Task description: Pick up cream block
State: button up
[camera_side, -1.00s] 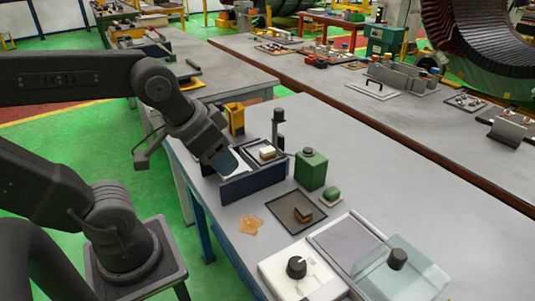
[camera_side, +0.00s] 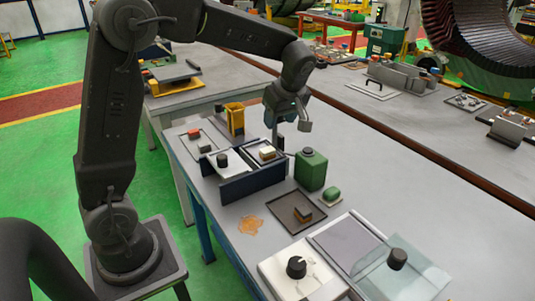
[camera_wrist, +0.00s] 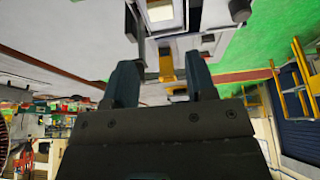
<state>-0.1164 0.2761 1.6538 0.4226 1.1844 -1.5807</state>
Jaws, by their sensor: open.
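The cream block (camera_side: 267,153) lies on a small dark tray inside the right part of a dark blue open holder (camera_side: 255,184). A pale, cream-coloured piece at the top edge of the wrist view (camera_wrist: 160,10) looks like the same block. My gripper (camera_side: 288,120) hangs above and behind the block, slightly to its right in the side view, apart from it. In the wrist view its two dark fingers (camera_wrist: 161,75) are spread with nothing held between them.
A dark post stands behind the holder, partly hidden by my gripper. A green canister (camera_side: 310,170) stands close to the holder's right. A yellow bin (camera_side: 235,119) is behind it.

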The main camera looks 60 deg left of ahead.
send_over(268, 149)
jog(key=d, duration=0.3)
notch_tip(268, 149, down, 8)
jog(key=shift+s+a+r, duration=0.1)
jog(key=shift+s+r, duration=0.05)
jog(key=shift+r, duration=0.1)
jog(key=shift+x, duration=2.7)
jog(key=shift+a, duration=0.15)
jog(key=shift+r, duration=0.1)
jog(key=c, duration=0.6)
